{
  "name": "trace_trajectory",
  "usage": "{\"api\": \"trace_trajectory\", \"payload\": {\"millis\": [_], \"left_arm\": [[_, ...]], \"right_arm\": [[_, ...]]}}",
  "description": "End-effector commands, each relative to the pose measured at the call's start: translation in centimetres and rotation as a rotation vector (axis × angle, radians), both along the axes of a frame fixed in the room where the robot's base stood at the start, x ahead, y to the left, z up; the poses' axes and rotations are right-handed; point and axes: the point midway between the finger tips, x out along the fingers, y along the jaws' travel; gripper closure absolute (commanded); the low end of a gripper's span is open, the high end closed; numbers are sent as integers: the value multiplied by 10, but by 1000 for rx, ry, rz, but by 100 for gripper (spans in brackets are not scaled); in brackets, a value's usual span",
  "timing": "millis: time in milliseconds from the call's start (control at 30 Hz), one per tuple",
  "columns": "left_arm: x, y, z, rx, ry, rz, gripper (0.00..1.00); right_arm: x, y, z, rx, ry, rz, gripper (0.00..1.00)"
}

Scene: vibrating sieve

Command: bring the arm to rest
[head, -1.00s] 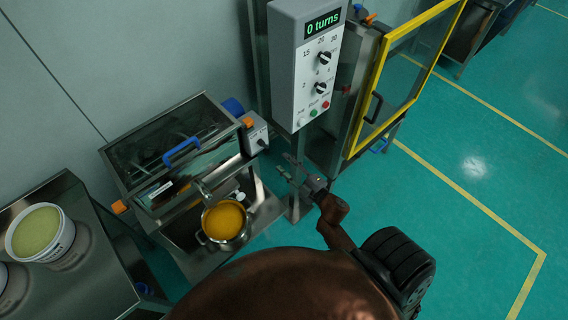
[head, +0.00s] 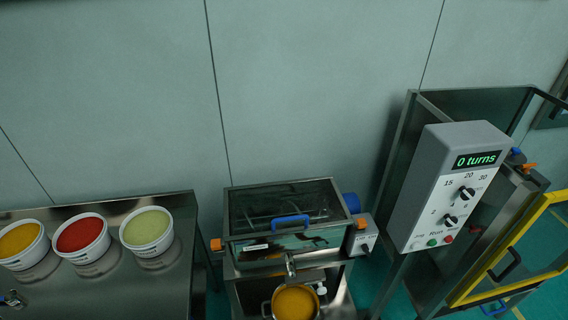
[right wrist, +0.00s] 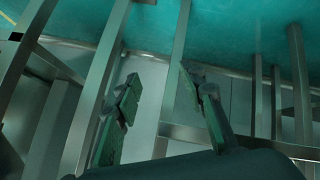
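My right gripper (right wrist: 160,82) shows in the right wrist view with its two green-padded fingers apart and nothing between them. Metal frame bars and the green floor lie beyond it. The right arm is outside the head view. A small metallic part (head: 12,299) at the lower left edge of the head view may be my left gripper; its fingers cannot be made out.
The sieve machine (head: 250,242) has a blue-handled lid, with a pot (head: 267,309) of orange material under its spout. A control box (head: 408,215) reads "0 turns". A yellow-framed door (head: 510,236) stands open at right. Three tubs stand on the left table (head: 185,215).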

Motion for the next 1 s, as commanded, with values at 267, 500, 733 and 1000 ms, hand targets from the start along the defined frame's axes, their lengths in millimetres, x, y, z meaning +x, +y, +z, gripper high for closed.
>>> {"api": "trace_trajectory", "payload": {"millis": [267, 500, 733, 1000], "left_arm": [[0, 0, 0, 0, 0, 0, 60], [0, 0, 0, 0, 0, 0, 60], [0, 0, 0, 0, 0, 0, 60], [-1, 0, 0, 0, 1, 0, 60]], "right_arm": [[-160, 27, -124, 126, 388, -160, 62], [-281, 45, -169, 176, 642, -267, 62], [-319, 51, -177, 186, 717, -300, 62], [-318, 51, -176, 185, 716, -301, 62]]}}
